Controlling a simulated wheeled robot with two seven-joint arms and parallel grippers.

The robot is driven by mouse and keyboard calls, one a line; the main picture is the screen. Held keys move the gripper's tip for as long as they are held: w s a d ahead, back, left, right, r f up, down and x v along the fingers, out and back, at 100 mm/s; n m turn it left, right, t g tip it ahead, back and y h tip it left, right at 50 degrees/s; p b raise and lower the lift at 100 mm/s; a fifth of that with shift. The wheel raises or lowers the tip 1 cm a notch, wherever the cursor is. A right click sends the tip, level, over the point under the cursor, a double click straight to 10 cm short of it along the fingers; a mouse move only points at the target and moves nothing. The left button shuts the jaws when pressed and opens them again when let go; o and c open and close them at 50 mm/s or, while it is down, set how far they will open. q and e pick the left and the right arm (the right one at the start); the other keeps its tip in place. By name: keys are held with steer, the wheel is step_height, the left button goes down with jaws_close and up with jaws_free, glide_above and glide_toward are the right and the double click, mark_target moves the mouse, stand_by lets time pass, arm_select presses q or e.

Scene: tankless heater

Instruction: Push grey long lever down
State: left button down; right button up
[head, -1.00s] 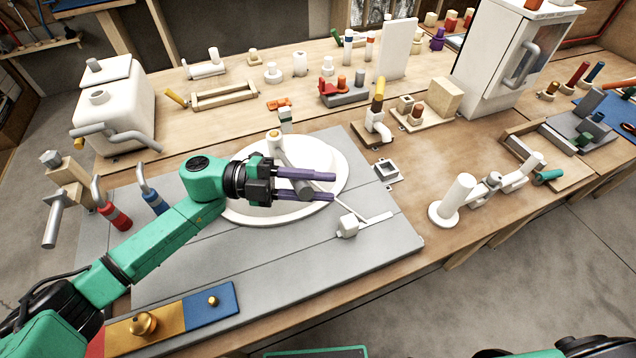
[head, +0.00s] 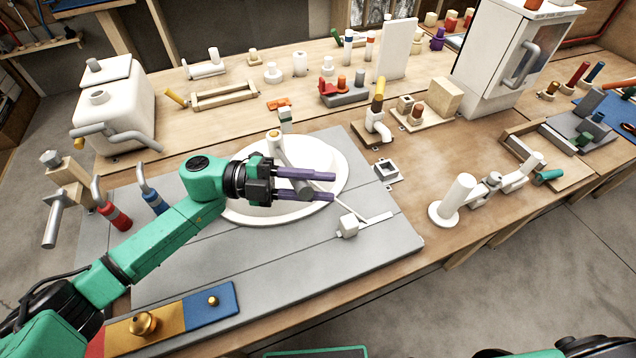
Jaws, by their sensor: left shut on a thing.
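A long grey bar (head: 289,150) reaches out over the white oval sink (head: 332,152), with a small yellow-tan cap at its far upper end. My left gripper (head: 307,184) is over the sink, with its purple fingers on either side of the bar's near end. The fingers are shut on the bar and partly cover it. Another grey handle (head: 52,222) hangs from a wooden block at the far left of the bench. The frames do not show for sure which one is the task's lever. My right gripper is not in view.
Red (head: 117,217) and blue (head: 156,201) taps stand left of the sink. A white block with a thin rod (head: 348,226) is right of it. A white pipe stand (head: 452,200) is further right. A brass-knobbed strip (head: 160,322) lies at the front.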

arm_select(q)
steer(key=f+m+y+b, duration=0.1)
steer(key=f+b, duration=0.2)
steer(key=f+m+t+y+b, duration=0.1)
steer(key=f+m+b, duration=0.1)
steer(key=f+b, duration=0.1)
steer(key=s+f+m+b, duration=0.1)
steer(key=f+m+b, duration=0.1)
steer(key=f+b, duration=0.1)
steer(key=shift+d+f+y, duration=0.15)
steer(key=shift+f+y, duration=0.25)
steer(key=shift+f, duration=0.2)
steer(key=shift+w+f+m+t+b, duration=0.25)
steer(key=shift+f+m+t+b, duration=0.2)
steer(key=shift+f+b, duration=0.25)
steer(key=shift+f, duration=0.1)
steer(key=c, duration=0.6)
jaws_free()
